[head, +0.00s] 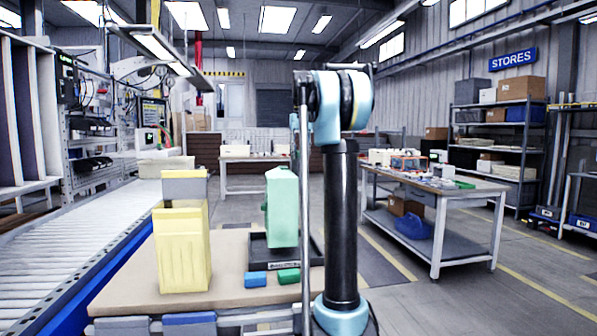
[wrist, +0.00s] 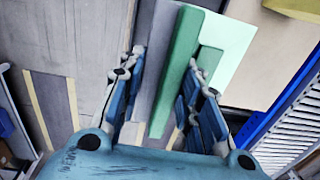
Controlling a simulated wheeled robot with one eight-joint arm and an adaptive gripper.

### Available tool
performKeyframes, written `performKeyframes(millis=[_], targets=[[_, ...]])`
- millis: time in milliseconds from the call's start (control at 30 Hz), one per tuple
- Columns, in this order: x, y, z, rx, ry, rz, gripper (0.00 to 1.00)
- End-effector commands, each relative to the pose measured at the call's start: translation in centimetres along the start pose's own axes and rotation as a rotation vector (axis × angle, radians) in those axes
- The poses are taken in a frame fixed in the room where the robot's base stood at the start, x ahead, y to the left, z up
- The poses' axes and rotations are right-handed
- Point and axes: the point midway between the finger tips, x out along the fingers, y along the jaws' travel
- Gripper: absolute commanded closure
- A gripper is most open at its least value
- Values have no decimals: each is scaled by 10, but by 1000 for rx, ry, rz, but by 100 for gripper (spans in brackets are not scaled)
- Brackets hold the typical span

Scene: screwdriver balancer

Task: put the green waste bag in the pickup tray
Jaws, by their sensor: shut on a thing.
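The green waste bag (head: 282,208) is a pale green, upright block-like bag in the head view. It is over the dark pickup tray (head: 258,258), and I cannot tell whether its base touches the tray floor. In the wrist view the green bag (wrist: 178,85) runs between the two blue fingers of my gripper (wrist: 165,68), which is shut on it. In the head view my gripper is hidden, mostly behind my own arm.
A yellow bag (head: 183,247) stands on the tan table (head: 125,285), left of the tray. Small blue (head: 256,279) and green (head: 289,276) blocks lie before the tray. A roller conveyor (head: 75,235) runs along the left. A workbench (head: 440,190) stands at right.

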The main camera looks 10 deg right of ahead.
Motion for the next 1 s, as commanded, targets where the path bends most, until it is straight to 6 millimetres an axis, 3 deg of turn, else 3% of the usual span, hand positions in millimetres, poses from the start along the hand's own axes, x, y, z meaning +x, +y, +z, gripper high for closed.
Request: performKeyframes(millis=[333,700,733,800,1000], targets=[[38,1,0,-1,0,0,92],[43,1,0,-1,0,0,92],[43,1,0,-1,0,0,64],[43,1,0,-1,0,0,48],[43,1,0,-1,0,0,48]])
